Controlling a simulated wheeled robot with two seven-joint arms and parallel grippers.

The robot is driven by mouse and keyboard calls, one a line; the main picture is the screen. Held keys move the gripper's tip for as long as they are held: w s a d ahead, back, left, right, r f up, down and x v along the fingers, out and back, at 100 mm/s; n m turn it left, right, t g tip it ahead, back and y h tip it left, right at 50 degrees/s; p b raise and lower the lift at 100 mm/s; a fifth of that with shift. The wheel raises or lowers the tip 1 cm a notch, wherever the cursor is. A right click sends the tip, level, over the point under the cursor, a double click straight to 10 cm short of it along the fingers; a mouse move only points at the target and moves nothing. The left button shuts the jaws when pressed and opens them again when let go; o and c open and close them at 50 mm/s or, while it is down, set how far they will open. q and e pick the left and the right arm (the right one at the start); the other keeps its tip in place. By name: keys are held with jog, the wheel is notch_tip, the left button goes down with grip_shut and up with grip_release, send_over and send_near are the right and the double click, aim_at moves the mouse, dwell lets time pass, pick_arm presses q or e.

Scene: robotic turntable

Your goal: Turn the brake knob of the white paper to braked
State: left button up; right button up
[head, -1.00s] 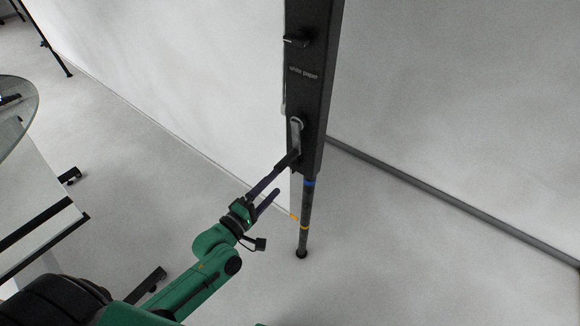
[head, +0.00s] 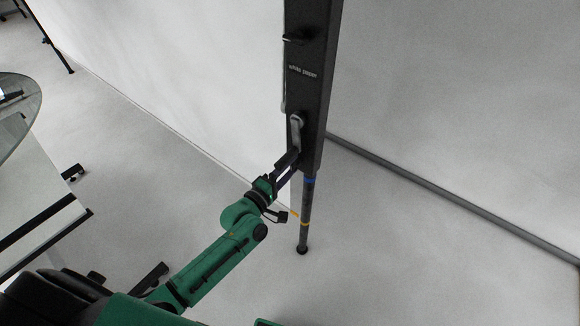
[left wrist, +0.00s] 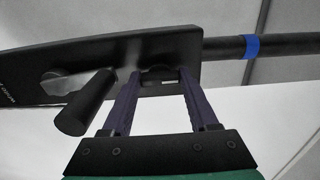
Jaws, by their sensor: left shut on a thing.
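A dark upright housing (head: 310,105) labelled "white paper" stands in front of a white backdrop. A silver crank arm (head: 297,130) with a black cylindrical handle sits on its lower part. In the left wrist view the crank handle (left wrist: 85,102) is beside my left finger. My left gripper (head: 293,162) is at the housing's lower end. In the left wrist view its purple fingers (left wrist: 157,80) are on either side of a small dark knob (left wrist: 158,73), shut on it. The knob's marking cannot be read, and in the head view the gripper hides it. My right gripper is not in view.
A black lever (head: 296,38) sticks out higher on the housing. A thin pole with a blue band (head: 308,182) runs from the housing to the floor. A glass table (head: 20,110) is at the left. Open floor (head: 150,180) lies between.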

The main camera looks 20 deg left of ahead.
pick_arm(q)
jog(key=shift+m, duration=0.3)
jog(key=m, duration=0.3)
jog(key=shift+p, duration=0.3)
jog(key=m, duration=0.6)
jog(key=shift+p, duration=0.3)
jog(key=m, duration=0.4)
jog(key=shift+m, duration=2.1)
jog(key=o, duration=1.4)
